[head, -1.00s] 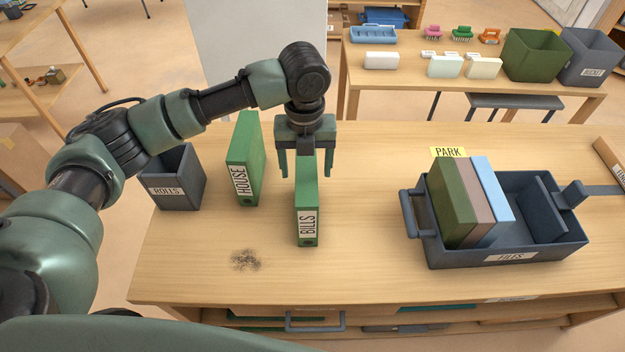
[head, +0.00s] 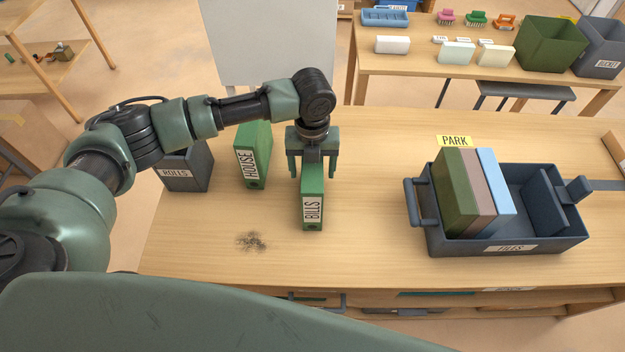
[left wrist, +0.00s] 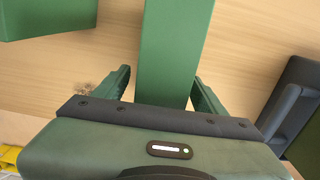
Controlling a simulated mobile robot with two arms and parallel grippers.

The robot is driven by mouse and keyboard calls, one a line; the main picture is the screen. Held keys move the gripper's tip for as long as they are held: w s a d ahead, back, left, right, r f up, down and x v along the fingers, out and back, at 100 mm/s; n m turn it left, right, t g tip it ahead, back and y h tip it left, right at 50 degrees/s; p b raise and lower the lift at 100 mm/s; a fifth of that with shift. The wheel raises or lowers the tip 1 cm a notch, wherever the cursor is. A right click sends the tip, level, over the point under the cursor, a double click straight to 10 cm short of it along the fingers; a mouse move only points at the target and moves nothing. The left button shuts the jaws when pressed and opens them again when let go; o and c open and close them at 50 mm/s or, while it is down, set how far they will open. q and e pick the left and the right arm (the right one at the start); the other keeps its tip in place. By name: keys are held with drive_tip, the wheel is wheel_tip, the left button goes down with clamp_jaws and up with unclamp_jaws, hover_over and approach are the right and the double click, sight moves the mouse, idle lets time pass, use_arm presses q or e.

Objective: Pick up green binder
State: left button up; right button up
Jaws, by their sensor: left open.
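The green binder labelled BILLS (head: 313,211) stands upright on the table. A second green binder labelled HOUSE (head: 252,158) stands to its left, farther back. My left gripper (head: 313,172) is open above the back part of the BILLS binder, its fingers on either side of it. In the left wrist view the green BILLS binder (left wrist: 170,55) runs between the two open fingers of my gripper (left wrist: 163,88), with small gaps at both sides. The corner of the HOUSE binder (left wrist: 45,15) shows at upper left. My right gripper is out of view.
A dark bin labelled ROLLS (head: 187,172) stands at the left, behind my arm. A dark FILES tray (head: 430,232) at the right holds a dark green binder (head: 455,195), a brown one and a light blue one. A dark smudge (head: 251,241) marks the bare tabletop.

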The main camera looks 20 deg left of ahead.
use_arm(q)
clamp_jaws()
drive_tip(key=shift+w+r, duration=0.1)
drive_tip(key=shift+r, duration=0.05)
